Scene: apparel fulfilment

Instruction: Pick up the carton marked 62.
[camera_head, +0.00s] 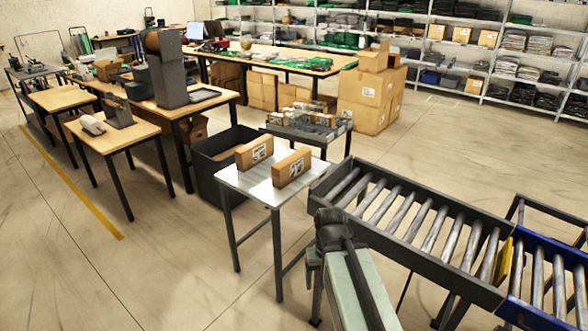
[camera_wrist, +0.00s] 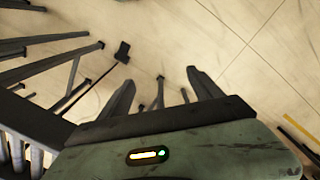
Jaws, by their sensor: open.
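Two small brown cartons stand upright on a light metal-topped table (camera_head: 235,185) in the head view. The left carton (camera_head: 243,157) and the right carton (camera_head: 280,173) each bear a white label with dark digits. The digits are too small and blurred to read for certain, so I cannot tell which is marked 62. My gripper (camera_wrist: 163,80) is open and empty in the wrist view, with bare floor and dark metal legs beyond it. In the head view my arm's dark end (camera_head: 328,225) is just in front of the table's right side, apart from both cartons.
A roller conveyor (camera_head: 410,222) adjoins the table's right side, with a blue-framed one (camera_head: 550,275) beyond. A dark bin (camera_head: 208,185) stands behind the table at left. A grey rack (camera_head: 290,132) with several small items is behind. Open floor lies at front left.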

